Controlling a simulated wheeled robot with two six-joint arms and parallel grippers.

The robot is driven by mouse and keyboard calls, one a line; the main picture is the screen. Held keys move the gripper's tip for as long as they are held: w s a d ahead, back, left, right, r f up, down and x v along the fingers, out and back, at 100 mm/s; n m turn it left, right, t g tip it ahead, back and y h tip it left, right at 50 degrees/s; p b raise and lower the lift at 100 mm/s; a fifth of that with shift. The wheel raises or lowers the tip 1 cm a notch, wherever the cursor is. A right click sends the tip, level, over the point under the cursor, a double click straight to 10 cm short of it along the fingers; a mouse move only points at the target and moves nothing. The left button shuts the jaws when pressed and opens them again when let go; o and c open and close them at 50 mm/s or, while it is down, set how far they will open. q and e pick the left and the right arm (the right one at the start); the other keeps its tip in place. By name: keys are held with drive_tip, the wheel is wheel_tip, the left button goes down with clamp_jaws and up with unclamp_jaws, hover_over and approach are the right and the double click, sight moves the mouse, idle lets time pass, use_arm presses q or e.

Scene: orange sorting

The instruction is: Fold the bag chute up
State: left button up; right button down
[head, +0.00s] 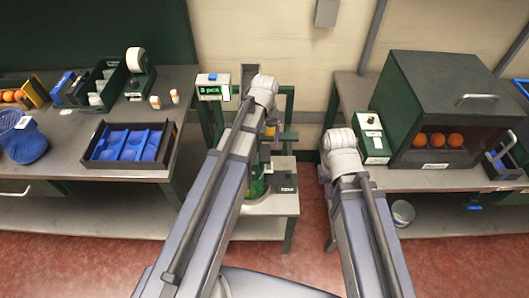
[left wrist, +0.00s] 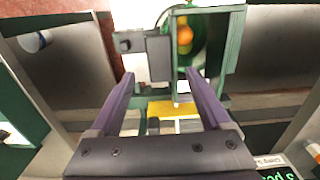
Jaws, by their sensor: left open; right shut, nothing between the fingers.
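My left gripper (left wrist: 160,74) is open and empty in the left wrist view, its two fingers spread over the bagging stand. In the head view its arm crosses in front of the stand and hides much of it. A yellow strip (left wrist: 174,109) with grey and white parts below it shows between the fingers; I cannot tell whether it is the bag chute. A green frame (left wrist: 228,40) stands beyond the fingertips, with orange fruit (left wrist: 185,36) inside. The green bag (head: 257,187) is partly hidden in the head view. My right gripper is not in view.
A counter sign (head: 212,91) reading "3 pcs" stands left of my left arm. The left table holds a blue tray (head: 128,146) and a blue basket (head: 24,145). The right table holds a dark green box (head: 420,90) with oranges (head: 438,140). Red floor lies between the tables.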

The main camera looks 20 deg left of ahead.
sight(265, 152)
use_arm(q)
wheel_tip(265, 152, down, 6)
drive_tip(key=b, duration=0.5)
drive_tip(key=shift+c, duration=0.3)
drive_tip(key=shift+d, duration=0.1)
clamp_jaws()
idle(0.3)
